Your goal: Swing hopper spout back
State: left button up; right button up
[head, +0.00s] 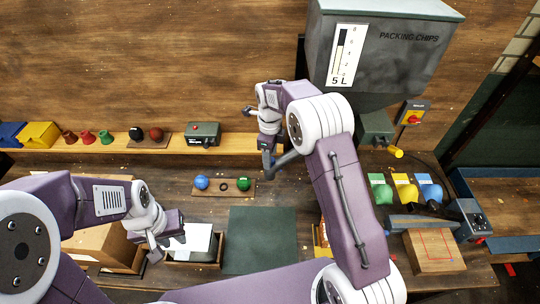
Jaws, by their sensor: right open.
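The grey hopper (395,50), marked "PACKING CHIPS" and with a 5 L gauge, hangs at the top right. Below its funnel is a dark green fitting (375,126) with a yellow knob (396,153); I cannot tell whether this is the spout. My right arm hides part of the area under the hopper. My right gripper (268,160) is open, left of the hopper, above the bench near the shelf edge. My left gripper (168,240) is beside an open box with white content (195,240); its finger gap is unclear.
A board with a blue ball (201,183) and a green ball (243,184) lies on the bench. A dark green mat (262,240) is clear. Cones, a dark red ball (156,134) and a grey-green device (203,134) line the shelf. Cardboard boxes (434,250) stand at both sides.

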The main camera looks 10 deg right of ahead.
jog(key=shift+r, duration=0.4)
notch_tip(320, 180, up, 8)
jog(key=b, duration=0.2)
jog(key=shift+r, duration=0.15)
